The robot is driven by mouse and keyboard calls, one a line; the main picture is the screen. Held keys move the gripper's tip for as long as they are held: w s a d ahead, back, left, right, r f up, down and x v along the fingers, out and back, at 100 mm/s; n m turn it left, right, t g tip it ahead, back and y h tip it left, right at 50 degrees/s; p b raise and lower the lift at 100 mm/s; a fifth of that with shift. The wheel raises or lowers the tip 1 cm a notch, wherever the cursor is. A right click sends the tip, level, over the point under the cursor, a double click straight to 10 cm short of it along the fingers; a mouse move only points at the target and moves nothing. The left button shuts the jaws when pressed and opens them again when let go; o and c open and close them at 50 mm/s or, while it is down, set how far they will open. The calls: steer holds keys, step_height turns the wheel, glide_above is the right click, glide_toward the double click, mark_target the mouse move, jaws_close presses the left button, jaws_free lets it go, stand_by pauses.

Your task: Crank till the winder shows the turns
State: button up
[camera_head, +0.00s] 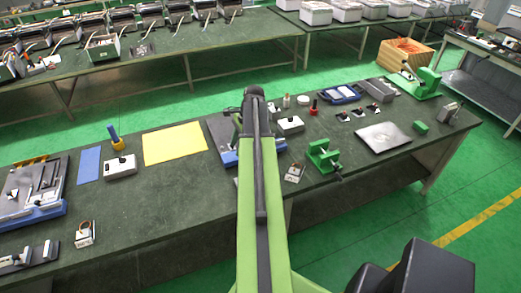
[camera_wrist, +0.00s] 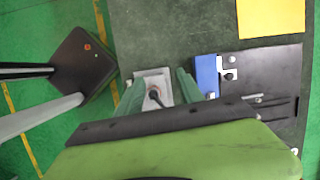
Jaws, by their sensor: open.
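My gripper (camera_wrist: 158,88) is open in the wrist view, its two green fingers on either side of a small pale box with a dark round knob or crank (camera_wrist: 154,97). I cannot tell whether the fingers touch it. This box seems to be the winder; its turns reading cannot be made out. In the head view my arm hides nearly all of it and my gripper. A blue-ended dark plate (camera_wrist: 262,75) lies just to its right in the wrist view.
On the green bench stand a green vise-like device (camera_head: 322,155), a small pale block with a coil (camera_head: 294,172), a grey tray (camera_head: 383,138) and a green press (camera_head: 415,82). A yellow sheet (camera_head: 175,143) lies flat to the left. The bench's front edge is close.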

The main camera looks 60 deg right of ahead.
steer(key=s+d+r+m+t+p, duration=0.1)
steer(key=s+d+r+m, duration=0.15)
steer(key=s+d, duration=0.35)
steer(key=s+d+r+m+p, duration=0.1)
steer(key=s+d+m, duration=0.3)
steer(key=s+d, duration=0.15)
steer(key=b+x, duration=1.6)
steer(key=x, duration=0.1)
steer(key=shift+w+d+f+b, duration=0.2)
steer(key=shift+w+d+b, duration=0.05)
steer(key=shift+w+b, duration=0.15)
steer(key=shift+r, duration=0.1)
jaws_close()
